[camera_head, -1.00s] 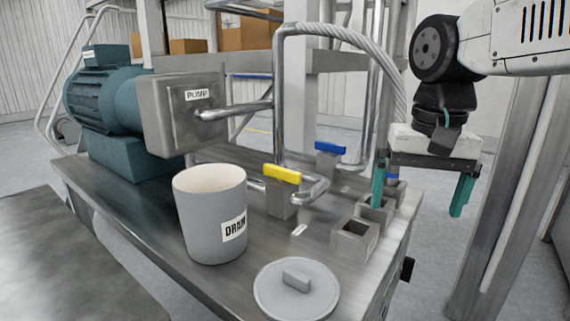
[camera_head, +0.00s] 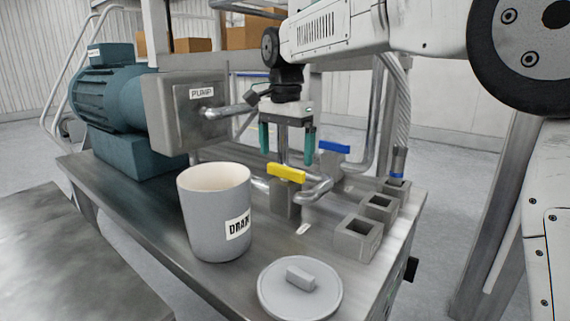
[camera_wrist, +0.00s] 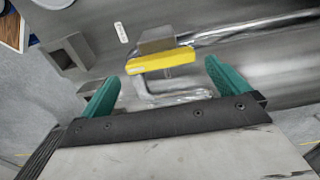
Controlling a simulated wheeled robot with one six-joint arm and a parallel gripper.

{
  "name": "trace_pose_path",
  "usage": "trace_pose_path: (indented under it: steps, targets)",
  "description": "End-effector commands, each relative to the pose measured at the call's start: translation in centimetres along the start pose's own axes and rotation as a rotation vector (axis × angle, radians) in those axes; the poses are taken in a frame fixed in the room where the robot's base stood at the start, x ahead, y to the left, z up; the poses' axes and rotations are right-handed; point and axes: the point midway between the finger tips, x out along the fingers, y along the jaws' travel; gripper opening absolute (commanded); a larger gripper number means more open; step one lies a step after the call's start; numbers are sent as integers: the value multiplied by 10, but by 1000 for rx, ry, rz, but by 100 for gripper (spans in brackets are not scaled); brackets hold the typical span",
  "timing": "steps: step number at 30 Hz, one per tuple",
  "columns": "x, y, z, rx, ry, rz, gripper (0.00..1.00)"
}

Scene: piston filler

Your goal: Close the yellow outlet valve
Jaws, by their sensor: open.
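The yellow outlet valve handle (camera_head: 287,173) sits on a grey valve block (camera_head: 284,203) on the steel table, in the middle of the head view. In the wrist view the yellow handle (camera_wrist: 160,61) lies just beyond the fingertips, across the gap between them. My gripper (camera_head: 287,158) is open and empty, pointing down above and slightly behind the yellow handle. Its two teal fingers (camera_wrist: 162,82) are apart in the wrist view, and I see no contact with the handle.
A blue-handled valve (camera_head: 334,147) stands close behind and right of the yellow one. The grey DRAIN bucket (camera_head: 212,228) is in front left, a round lid (camera_head: 299,297) in front. Square sockets (camera_head: 358,240) line the right edge. Pipes and the pump box (camera_head: 188,112) are behind.

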Motion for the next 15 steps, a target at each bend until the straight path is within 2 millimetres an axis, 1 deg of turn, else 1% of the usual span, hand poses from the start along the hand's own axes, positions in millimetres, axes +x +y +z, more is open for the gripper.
trace_pose_path:
  steps: [1,3,6,10,15]
  targets:
    - [9,1,0,0,-1,3,100]
    - [19,1,0,0,-1,2,100]
    - [30,0,0,-1,0,1,100]
    - [37,1,0,-1,0,0,100]
    - [39,1,0,-1,0,-1,100]
